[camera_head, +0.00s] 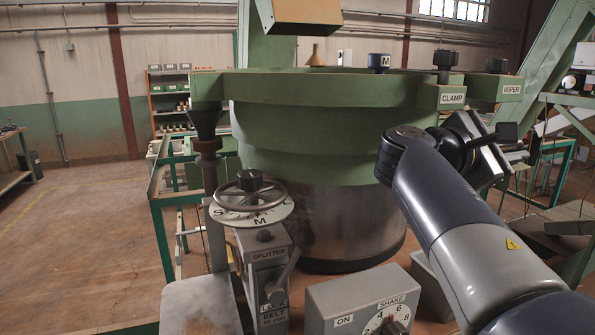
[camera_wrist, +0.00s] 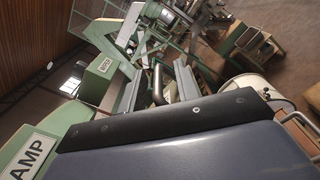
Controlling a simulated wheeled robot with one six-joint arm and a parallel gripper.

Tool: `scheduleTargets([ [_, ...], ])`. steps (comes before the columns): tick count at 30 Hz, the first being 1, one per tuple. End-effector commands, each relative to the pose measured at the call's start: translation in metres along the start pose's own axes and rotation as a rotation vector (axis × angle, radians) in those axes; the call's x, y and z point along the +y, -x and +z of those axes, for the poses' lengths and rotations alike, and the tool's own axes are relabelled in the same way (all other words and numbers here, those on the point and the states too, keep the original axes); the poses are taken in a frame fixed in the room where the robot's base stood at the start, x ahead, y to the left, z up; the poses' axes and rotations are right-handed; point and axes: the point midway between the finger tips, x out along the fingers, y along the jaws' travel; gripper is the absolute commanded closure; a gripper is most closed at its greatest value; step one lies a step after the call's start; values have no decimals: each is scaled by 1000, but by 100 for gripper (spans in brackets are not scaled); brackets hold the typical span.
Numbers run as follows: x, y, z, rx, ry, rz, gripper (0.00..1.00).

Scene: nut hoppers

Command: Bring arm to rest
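My arm (camera_head: 460,225) reaches up from the lower right of the head view and bends beside the green bowl machine (camera_head: 300,140). My gripper (camera_head: 493,145) is at the arm's far end, right of the bowl and below the CLAMP and WIPER blocks. In the wrist view, my gripper (camera_wrist: 160,84) shows as two grey fingers standing apart, with nothing clearly held between them. My own blue-grey housing with a black edge fills the lower part of that view. The fingertips are hard to make out in the head view.
The CLAMP block (camera_head: 452,97) and WIPER block (camera_head: 511,89) sit close above my wrist. A splitter handwheel (camera_head: 250,195) and a SHAKE dial box (camera_head: 360,308) stand in front of the bowl. Green framework (camera_head: 555,60) rises at right. The floor at left is open.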

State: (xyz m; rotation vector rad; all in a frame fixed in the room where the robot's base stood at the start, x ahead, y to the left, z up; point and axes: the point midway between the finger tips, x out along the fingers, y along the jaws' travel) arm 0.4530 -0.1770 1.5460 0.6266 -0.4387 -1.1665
Motion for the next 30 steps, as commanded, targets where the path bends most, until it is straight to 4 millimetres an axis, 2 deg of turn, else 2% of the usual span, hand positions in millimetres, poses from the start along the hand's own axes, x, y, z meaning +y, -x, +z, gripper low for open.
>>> scheduleTargets([
  [11,0,6,-1,1,1,2,69],
  [30,0,92,-2,4,2,5,69],
])
